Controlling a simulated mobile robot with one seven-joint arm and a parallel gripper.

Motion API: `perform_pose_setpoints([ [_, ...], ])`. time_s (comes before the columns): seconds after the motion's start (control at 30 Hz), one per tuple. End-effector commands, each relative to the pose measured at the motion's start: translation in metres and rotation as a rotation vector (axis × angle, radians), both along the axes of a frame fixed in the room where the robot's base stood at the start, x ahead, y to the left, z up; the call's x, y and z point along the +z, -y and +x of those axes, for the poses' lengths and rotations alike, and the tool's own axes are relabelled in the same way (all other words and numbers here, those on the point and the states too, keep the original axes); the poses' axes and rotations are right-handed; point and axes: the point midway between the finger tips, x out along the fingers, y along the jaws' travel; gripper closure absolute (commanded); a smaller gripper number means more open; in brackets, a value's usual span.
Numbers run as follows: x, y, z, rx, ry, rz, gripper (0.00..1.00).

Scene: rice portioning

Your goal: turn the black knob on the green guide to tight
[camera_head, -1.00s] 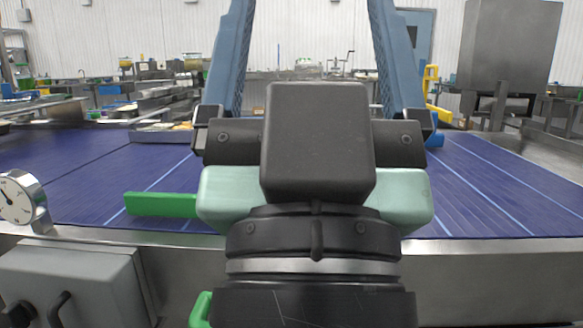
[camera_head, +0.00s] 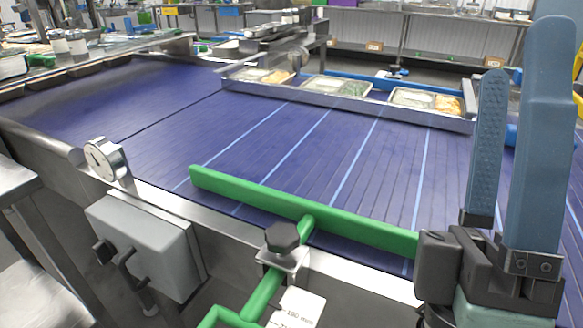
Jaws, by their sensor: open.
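The green guide (camera_head: 340,224) is a long bar lying over the near edge of the blue belt, with a green rod running down toward me. The black knob (camera_head: 282,237) is a faceted knob on a metal clamp block (camera_head: 284,259) at that rod, beside the belt's steel edge. How tight it is cannot be told. My gripper (camera_head: 512,100) is at the right, with two blue fingers pointing up and standing apart. It is open and empty, well to the right of the knob. Its body hides the guide's right end.
A dial gauge (camera_head: 105,160) and a grey box with a switch (camera_head: 148,248) are at the left on the belt's side. A white scale plate (camera_head: 296,308) hangs below the knob. Food trays (camera_head: 336,87) stand across the belt. The belt's middle (camera_head: 240,125) is clear.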

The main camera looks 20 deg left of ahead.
Motion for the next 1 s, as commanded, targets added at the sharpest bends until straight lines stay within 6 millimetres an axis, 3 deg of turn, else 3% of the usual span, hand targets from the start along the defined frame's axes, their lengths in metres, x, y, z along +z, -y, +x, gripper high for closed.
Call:
perform_pose_setpoints([
  [0.07, -0.008, -0.023, 0.008, -0.134, -0.032, -0.259, 0.14],
  [0.23, -0.088, -0.071, 0.016, -0.275, -0.079, -0.849, 0.14],
  [0.4, -0.174, -0.09, 0.0, -0.237, -0.094, -1.278, 0.14],
  [0.5, -0.205, -0.092, -0.011, -0.2, -0.093, -1.409, 0.14],
  [0.67, -0.222, -0.097, -0.013, -0.176, -0.088, -1.47, 0.14],
  [1.0, -0.22, -0.145, 0.026, -0.176, -0.083, -1.465, 0.14],
])
